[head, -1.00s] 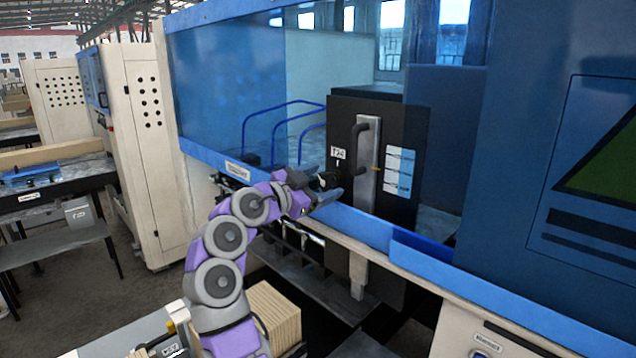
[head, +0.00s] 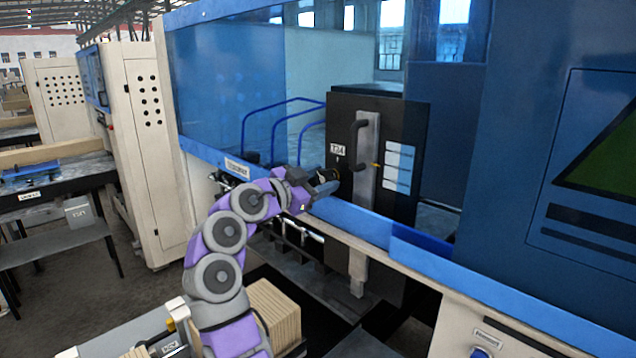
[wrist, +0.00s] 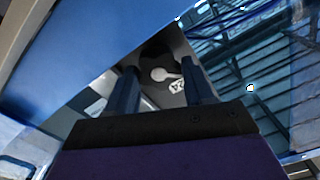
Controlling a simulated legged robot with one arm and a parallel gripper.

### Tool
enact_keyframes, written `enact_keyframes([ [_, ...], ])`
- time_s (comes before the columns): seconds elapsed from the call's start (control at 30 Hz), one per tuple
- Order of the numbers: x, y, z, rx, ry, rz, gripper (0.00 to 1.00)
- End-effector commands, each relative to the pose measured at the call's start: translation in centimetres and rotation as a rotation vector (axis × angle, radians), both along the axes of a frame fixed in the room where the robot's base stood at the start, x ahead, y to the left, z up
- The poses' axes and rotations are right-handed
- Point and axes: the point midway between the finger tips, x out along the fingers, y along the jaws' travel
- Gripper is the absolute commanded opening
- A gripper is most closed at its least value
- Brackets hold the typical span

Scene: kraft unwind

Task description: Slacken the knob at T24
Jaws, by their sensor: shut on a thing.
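A black cabinet (head: 405,130) carries a small white T24 label (head: 338,149) on its front. The knob at T24 is dark and small in the head view, mostly hidden by my gripper (head: 326,180) just below the label. In the wrist view the fingers of my gripper (wrist: 162,84) stand on either side of the dark knob, which has a pale pointer-like mark (wrist: 163,74). The label (wrist: 177,86) shows beside it, tilted. My gripper is shut on the knob. The exact contact of the fingertips is too small to make out.
A black handle on a grey plate (head: 367,155) and white tags (head: 398,165) are right of the knob. A blue rail (head: 350,217) runs below my gripper. Blue-tinted clear panels (head: 225,95) stand at the left. A wooden block stack (head: 275,310) lies near my arm.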

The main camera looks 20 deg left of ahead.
Motion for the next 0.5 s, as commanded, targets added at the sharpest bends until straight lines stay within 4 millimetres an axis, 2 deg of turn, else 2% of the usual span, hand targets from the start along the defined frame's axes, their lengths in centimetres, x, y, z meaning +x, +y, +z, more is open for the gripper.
enact_keyframes([
  [0.27,0.04,0.1,-0.04,-0.147,0.078,0.004,0.22],
  [0.5,0.16,0.25,0.04,-0.341,0.193,0.003,0.22],
])
